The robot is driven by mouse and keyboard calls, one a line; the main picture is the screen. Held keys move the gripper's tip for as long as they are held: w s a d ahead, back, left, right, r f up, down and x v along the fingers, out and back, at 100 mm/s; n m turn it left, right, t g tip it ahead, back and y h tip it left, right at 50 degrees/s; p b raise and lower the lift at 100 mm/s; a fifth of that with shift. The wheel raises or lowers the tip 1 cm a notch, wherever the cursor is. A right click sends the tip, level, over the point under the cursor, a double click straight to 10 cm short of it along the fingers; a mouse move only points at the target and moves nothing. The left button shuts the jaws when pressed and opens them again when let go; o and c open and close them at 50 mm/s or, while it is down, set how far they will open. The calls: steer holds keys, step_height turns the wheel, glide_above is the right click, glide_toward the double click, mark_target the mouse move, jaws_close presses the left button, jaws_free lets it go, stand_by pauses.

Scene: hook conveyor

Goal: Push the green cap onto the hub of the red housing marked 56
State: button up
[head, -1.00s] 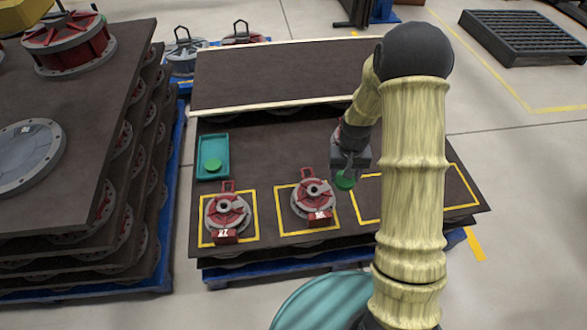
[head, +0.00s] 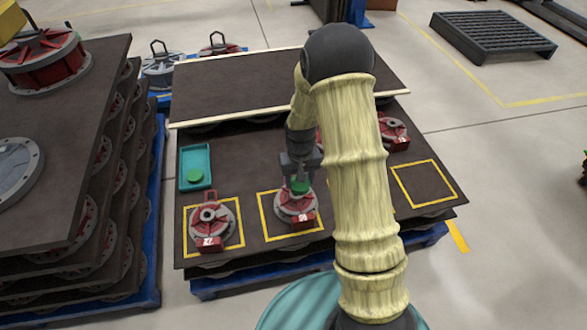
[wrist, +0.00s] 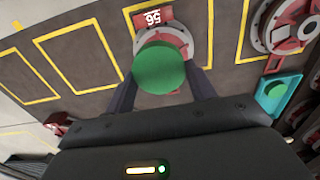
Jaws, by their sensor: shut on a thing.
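The red housing marked 56 (head: 290,213) sits inside a yellow square in the middle of the table. In the wrist view its red label (wrist: 153,17) reads 56 upside down. My gripper (head: 299,182) is shut on a green cap (head: 300,188) directly over this housing. In the wrist view the held cap (wrist: 159,68) is between the two fingers and hides the hub and much of the housing's middle. I cannot tell whether the cap touches the hub.
A red housing marked 27 (head: 210,222) stands to the left in its own yellow square. A teal tray (head: 184,154) behind it holds another green cap (head: 195,175). More red housings (head: 395,131) stand at the back right. The right yellow square (head: 432,201) is empty.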

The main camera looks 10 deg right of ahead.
steer(key=w+r+n+p, duration=0.1)
steer(key=p, duration=0.3)
steer(key=shift+w+n, duration=0.3)
steer(key=shift+w, duration=0.05)
steer(key=w+f+n+p, duration=0.1)
steer(key=n+p, duration=0.1)
steer(key=p, duration=0.2)
steer(key=w+f+n+p, duration=0.1)
steer(key=w+n+p, duration=0.1)
steer(key=p, duration=0.2)
steer(key=shift+a, duration=0.15)
steer(key=shift+f, duration=0.1)
steer(key=shift+f+b, duration=3.7)
steer(key=shift+f, duration=1.15)
